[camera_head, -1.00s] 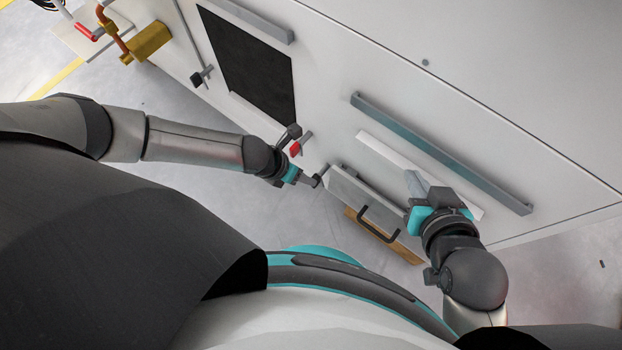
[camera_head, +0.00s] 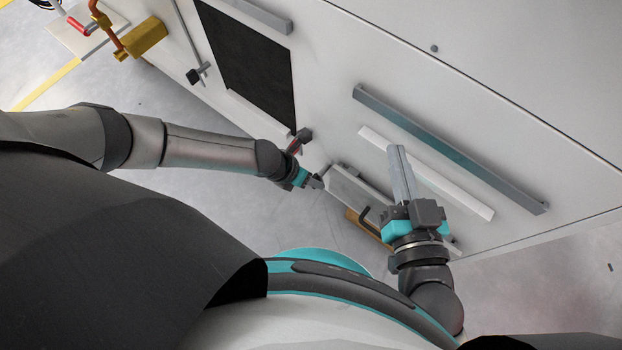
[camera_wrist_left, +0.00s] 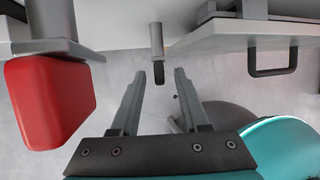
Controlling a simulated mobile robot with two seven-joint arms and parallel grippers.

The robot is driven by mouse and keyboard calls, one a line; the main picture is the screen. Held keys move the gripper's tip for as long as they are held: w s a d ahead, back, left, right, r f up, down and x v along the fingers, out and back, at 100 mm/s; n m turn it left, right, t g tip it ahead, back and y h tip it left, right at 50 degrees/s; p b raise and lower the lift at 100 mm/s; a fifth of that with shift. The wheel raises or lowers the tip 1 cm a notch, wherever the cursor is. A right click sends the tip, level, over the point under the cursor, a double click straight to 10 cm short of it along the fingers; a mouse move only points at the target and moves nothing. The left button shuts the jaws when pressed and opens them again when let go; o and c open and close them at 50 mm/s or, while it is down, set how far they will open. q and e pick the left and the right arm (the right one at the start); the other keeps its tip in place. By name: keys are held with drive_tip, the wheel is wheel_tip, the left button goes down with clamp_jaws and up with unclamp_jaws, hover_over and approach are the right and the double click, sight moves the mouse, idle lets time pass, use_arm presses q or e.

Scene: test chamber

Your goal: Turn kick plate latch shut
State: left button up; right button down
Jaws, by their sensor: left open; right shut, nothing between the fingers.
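The kick plate (camera_head: 352,186) is a pale panel low on the white cabinet, with a black handle (camera_head: 366,217). In the left wrist view the kick plate (camera_wrist_left: 235,38) is at the upper right. A small grey post with a dark tip, which looks like the latch (camera_wrist_left: 157,45), sticks out left of it. My left gripper (camera_wrist_left: 159,80) is open, its fingertips on either side of the dark tip; contact cannot be told. In the head view my left gripper (camera_head: 316,183) hides most of the latch. My right gripper (camera_head: 397,152) is shut and empty, in front of the kick plate's right part.
A red-ended lever (camera_wrist_left: 50,103) is close to the left of my left gripper; it also shows in the head view (camera_head: 294,147). A long grey bar (camera_head: 450,150) and a white strip (camera_head: 425,172) cross the cabinet face.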

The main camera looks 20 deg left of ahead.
use_arm(q)
drive_tip(key=shift+w+f, duration=0.1)
drive_tip(key=shift+f, duration=0.2)
drive_tip(key=shift+c, duration=0.2)
clamp_jaws()
drive_tip(key=shift+d, duration=0.1)
idle(0.4)
